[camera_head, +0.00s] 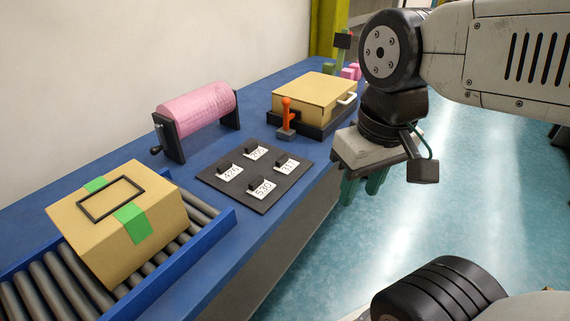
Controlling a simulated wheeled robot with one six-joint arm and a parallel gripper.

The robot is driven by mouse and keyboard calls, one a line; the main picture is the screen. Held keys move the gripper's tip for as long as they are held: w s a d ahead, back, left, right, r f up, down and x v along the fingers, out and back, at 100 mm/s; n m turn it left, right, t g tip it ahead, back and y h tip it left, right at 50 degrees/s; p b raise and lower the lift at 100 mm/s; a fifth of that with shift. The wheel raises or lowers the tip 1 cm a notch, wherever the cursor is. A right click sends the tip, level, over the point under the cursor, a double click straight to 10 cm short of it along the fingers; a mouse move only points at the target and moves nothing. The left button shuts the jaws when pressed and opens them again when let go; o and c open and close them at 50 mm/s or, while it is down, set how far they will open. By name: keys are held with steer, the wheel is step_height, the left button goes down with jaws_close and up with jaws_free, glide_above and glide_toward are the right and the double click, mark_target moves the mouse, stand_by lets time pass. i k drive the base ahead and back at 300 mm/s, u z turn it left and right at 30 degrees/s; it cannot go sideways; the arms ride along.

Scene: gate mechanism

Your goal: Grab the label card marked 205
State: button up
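A dark board (268,202) on the blue table holds several white label cards, each with a black block at its upper edge. The back card (257,153) appears to read 205, though its digits are small and tilted. Nearby cards look like 420 (231,173), 317 (289,166) and 530 (263,190). My gripper (361,192) hangs right of the board, beyond the table's front edge and over the floor. Its green fingers point down with a gap between them and nothing visible held. The card is well apart from my gripper and unobstructed.
An orange-handled lever (286,118) stands just behind the board, before a tan box (311,97) on a dark base. A pink roll (199,112) stands back left. A taped carton (120,222) sits on a roller conveyor (60,294) at front left.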

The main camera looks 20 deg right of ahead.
mark_target(253, 151)
steer(key=z, duration=1.2)
steer(key=i, duration=0.85)
steer(key=u, duration=2.15)
